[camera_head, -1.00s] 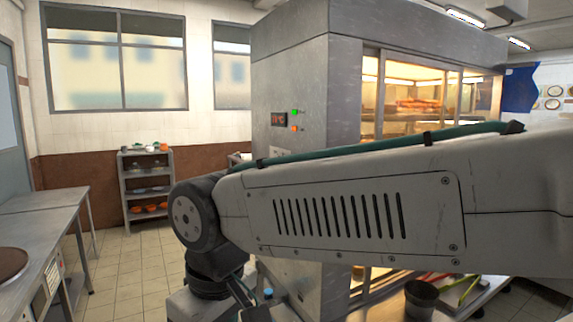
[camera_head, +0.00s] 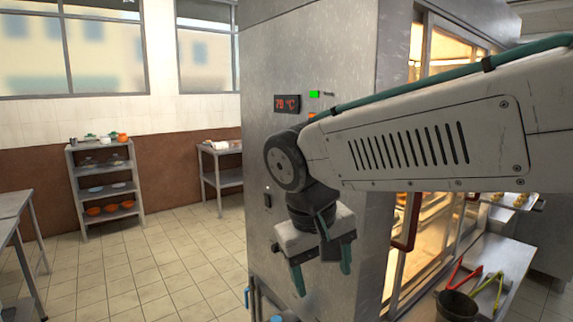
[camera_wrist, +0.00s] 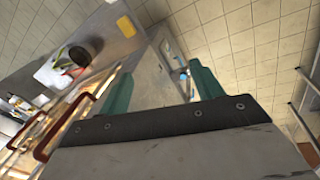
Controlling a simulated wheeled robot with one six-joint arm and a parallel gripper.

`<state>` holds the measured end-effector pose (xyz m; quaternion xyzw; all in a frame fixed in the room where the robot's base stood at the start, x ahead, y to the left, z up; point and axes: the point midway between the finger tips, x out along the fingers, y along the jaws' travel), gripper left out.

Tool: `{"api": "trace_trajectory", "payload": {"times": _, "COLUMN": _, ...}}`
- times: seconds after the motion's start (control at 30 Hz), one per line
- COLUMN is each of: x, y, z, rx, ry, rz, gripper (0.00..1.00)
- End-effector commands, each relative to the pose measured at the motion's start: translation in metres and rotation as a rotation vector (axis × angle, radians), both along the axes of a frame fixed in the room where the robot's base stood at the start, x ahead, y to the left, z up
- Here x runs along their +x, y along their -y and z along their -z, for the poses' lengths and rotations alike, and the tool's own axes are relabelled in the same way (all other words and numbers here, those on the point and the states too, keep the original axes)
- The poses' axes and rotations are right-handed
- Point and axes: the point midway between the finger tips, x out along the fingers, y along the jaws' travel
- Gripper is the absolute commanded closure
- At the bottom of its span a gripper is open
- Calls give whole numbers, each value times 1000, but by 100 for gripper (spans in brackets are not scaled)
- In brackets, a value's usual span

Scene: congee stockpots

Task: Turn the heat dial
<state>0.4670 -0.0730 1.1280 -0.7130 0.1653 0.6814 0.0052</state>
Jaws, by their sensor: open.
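A steel warming cabinet (camera_head: 325,40) fills the middle of the head view. Its side panel carries a red temperature display (camera_head: 287,104) reading about 70 °C and a green light (camera_head: 314,94). An orange light below it is mostly hidden behind my arm. A small dark control (camera_head: 267,200) sits lower on the panel. I cannot make out a heat dial for certain; my arm covers part of the panel. My gripper (camera_head: 322,278) hangs pointing down in front of this panel, open and empty. In the wrist view its green fingers (camera_wrist: 160,80) are apart.
A shelf rack (camera_head: 105,185) with bowls and a small table (camera_head: 222,178) stand at the back left. A steel counter (camera_head: 15,215) is at the left edge. A dark pot (camera_head: 457,306) and tongs (camera_head: 468,276) are at lower right. Tiled floor at left is clear.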

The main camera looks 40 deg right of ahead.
Motion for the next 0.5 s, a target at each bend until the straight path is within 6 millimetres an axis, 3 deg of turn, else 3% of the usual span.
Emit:
{"api": "trace_trajectory", "payload": {"times": 0.27, "x": 123, "y": 70, "z": -44, "rx": -463, "ry": 80, "rz": 427, "gripper": 34}}
{"api": "trace_trajectory", "payload": {"times": 0.5, "x": 249, "y": 104, "z": -67, "rx": -843, "ry": 414, "rz": 705, "gripper": 34}}
